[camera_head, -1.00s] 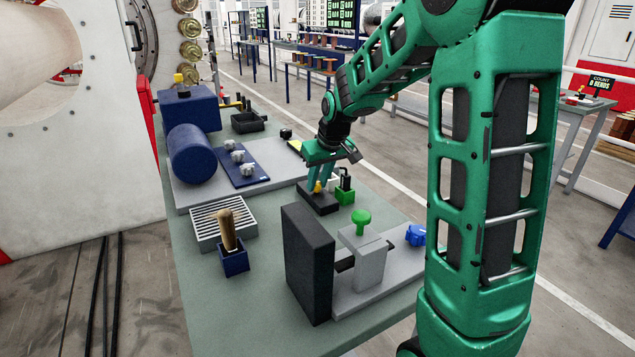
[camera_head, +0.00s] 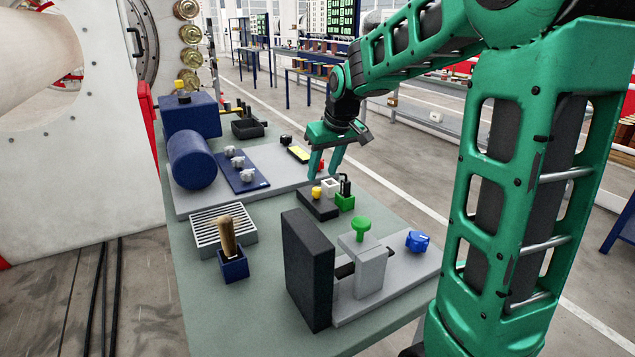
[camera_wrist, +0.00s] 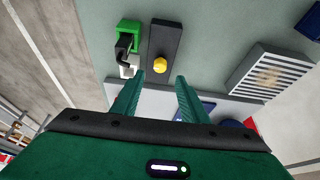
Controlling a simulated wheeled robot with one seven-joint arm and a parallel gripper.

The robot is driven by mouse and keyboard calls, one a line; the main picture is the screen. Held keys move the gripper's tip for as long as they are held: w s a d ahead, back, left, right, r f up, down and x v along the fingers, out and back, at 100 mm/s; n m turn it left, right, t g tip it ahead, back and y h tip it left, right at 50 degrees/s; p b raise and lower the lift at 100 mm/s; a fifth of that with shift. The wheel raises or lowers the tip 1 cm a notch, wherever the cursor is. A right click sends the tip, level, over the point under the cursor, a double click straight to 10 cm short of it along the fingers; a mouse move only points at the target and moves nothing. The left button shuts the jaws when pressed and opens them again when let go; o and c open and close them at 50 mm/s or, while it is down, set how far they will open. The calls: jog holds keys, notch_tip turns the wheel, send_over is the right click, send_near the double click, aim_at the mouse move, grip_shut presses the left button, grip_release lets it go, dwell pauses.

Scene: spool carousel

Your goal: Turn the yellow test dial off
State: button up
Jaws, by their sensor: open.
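The yellow test dial (camera_head: 316,192) is a small yellow knob on a black block (camera_head: 318,207) on the bench. In the wrist view the dial (camera_wrist: 160,64) shows beyond and between my fingertips, on the black block (camera_wrist: 166,38). My gripper (camera_head: 324,176) is open and empty, raised above the bench just behind the dial, and apart from it. In the wrist view the two green fingers of my gripper (camera_wrist: 155,78) are spread. Which way the dial is turned is too small to tell.
A green holder (camera_head: 345,201) with a black item and a white block (camera_head: 330,187) stand close to the dial. A grey vise-like fixture (camera_head: 368,270) with a green knob stands in front. A grey slotted tray (camera_head: 222,226) lies to the left.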

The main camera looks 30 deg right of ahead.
jog(key=v, duration=0.3)
jog(key=shift+r, duration=0.1)
dwell(0.4)
